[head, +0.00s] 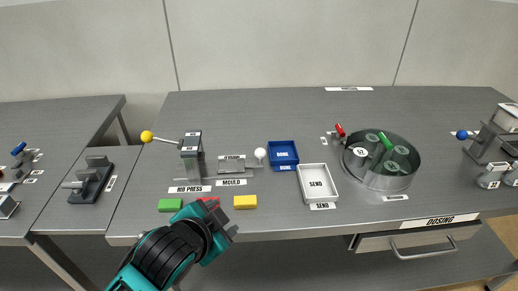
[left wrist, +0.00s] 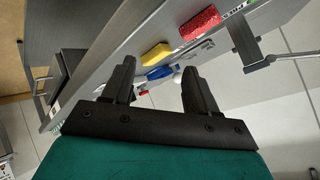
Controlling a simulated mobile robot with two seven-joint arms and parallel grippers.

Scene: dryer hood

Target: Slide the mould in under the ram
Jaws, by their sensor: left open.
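The mould (head: 232,165) is a low grey block on the table, with a white ball knob (head: 260,153) at its right end. The press (head: 191,150) stands just left of it, a grey upright with a yellow-balled lever (head: 147,136) reaching left. The mould looks apart from the press; the ram's underside cannot be made out. My left gripper (head: 216,222) is at the table's front edge, in front of the mould and not touching it. In the left wrist view its two fingers (left wrist: 160,72) are apart with nothing between them. My right gripper is not in view.
Green (head: 170,205), red (head: 209,200) and yellow (head: 245,202) blocks lie along the front edge; my gripper partly covers the red one. A blue tray (head: 283,142), a white tray (head: 335,188) and a round glass-sided drum (head: 382,184) stand to the right. The table behind is clear.

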